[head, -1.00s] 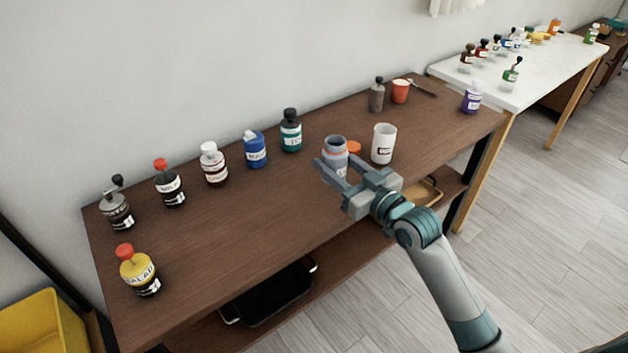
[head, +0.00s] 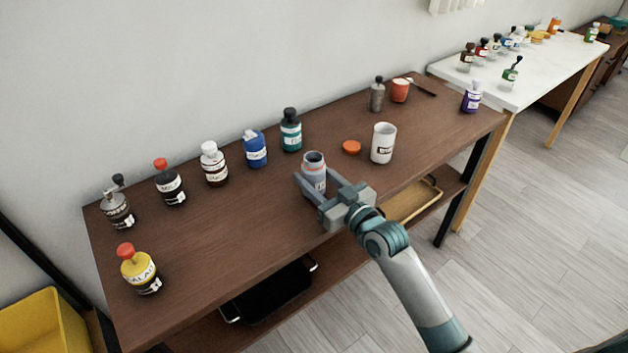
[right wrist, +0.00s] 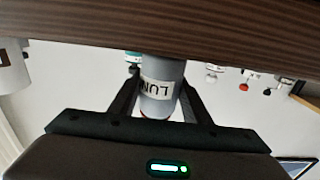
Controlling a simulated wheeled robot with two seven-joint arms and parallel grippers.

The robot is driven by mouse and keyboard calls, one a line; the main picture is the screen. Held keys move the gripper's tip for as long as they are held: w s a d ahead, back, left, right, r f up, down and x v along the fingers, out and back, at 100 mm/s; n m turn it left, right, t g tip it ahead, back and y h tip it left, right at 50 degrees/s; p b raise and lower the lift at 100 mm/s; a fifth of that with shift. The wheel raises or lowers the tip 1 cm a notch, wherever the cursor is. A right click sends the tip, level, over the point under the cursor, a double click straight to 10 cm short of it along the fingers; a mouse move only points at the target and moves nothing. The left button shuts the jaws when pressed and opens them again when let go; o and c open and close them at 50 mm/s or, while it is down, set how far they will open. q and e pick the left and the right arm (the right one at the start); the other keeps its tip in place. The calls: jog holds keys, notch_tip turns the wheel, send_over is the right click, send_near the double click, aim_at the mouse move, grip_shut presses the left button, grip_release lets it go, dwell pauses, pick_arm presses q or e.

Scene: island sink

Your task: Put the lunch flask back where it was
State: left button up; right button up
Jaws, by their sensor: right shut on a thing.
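The lunch flask (head: 314,170) is a grey, open-topped cylinder with a white label, near the middle of the brown table (head: 240,220). My right gripper (head: 318,184) is shut around it from the front right, and the flask looks upright. In the right wrist view the flask (right wrist: 162,88) sits between both fingers, with its label reading "LUN" upside down. Whether its base touches the table is hard to tell. An orange lid (head: 351,147) lies on the table to the right of the flask. My left gripper does not show.
Several bottles line the back, including a teal one (head: 291,130) and a blue one (head: 255,149).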

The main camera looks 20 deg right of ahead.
jog(key=shift+f, duration=0.7)
jog(key=shift+f, duration=0.2)
jog(key=o, duration=1.1)
jog(key=shift+r, duration=0.1)
